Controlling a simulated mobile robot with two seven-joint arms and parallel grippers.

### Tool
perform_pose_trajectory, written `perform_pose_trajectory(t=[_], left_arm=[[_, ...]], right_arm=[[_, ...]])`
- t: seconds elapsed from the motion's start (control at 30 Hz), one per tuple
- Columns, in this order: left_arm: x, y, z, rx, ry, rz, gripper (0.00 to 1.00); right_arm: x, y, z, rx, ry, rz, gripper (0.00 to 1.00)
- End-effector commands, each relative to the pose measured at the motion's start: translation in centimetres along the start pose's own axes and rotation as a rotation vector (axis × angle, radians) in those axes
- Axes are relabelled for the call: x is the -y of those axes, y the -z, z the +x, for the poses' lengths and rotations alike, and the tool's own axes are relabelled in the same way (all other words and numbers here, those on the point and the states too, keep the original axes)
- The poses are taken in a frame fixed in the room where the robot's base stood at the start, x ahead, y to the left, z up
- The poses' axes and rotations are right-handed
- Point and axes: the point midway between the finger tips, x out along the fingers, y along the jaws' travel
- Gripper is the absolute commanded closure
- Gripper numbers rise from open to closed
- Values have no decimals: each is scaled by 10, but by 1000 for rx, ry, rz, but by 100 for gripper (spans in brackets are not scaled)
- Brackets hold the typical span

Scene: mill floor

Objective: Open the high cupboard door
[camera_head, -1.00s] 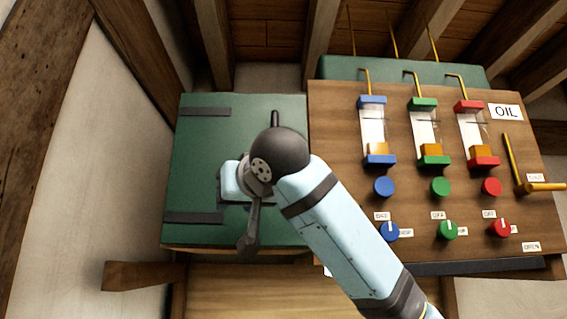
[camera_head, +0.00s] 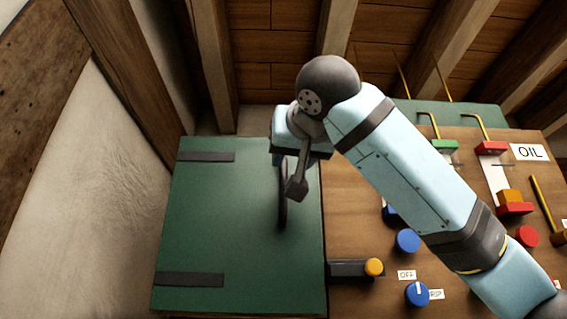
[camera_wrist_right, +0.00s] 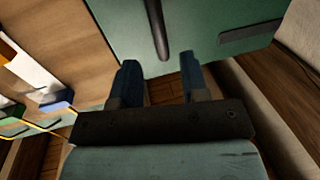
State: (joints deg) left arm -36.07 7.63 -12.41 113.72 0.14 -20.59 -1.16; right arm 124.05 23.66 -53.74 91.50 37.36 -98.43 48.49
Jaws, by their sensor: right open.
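The high cupboard door (camera_head: 215,240) is a green panel with two dark hinge straps on its left side; it looks shut. Its dark upright bar handle (camera_head: 283,205) is near the right edge, partly hidden by my right gripper (camera_head: 292,172). In the right wrist view, the gripper (camera_wrist_right: 160,82) has its two fingers apart and empty. The handle (camera_wrist_right: 157,30) lies ahead, roughly in line with the space between them, and does not appear gripped. The door also fills the top of that view (camera_wrist_right: 205,20). My left gripper is not in view.
A dark latch with a yellow knob (camera_head: 373,267) sits just right of the door. A pale wall (camera_head: 85,190) stands left, ceiling beams above.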

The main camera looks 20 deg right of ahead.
Motion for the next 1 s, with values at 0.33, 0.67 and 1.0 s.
perform_pose_trajectory(t=[0.33, 0.67, 1.0], left_arm=[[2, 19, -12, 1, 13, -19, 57], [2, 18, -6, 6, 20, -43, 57], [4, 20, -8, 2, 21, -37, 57]], right_arm=[[0, 2, 57, 0, 0, 0, 59], [0, 0, 66, -1, 2, 0, 59], [1, 0, 65, -1, 2, 0, 100]])
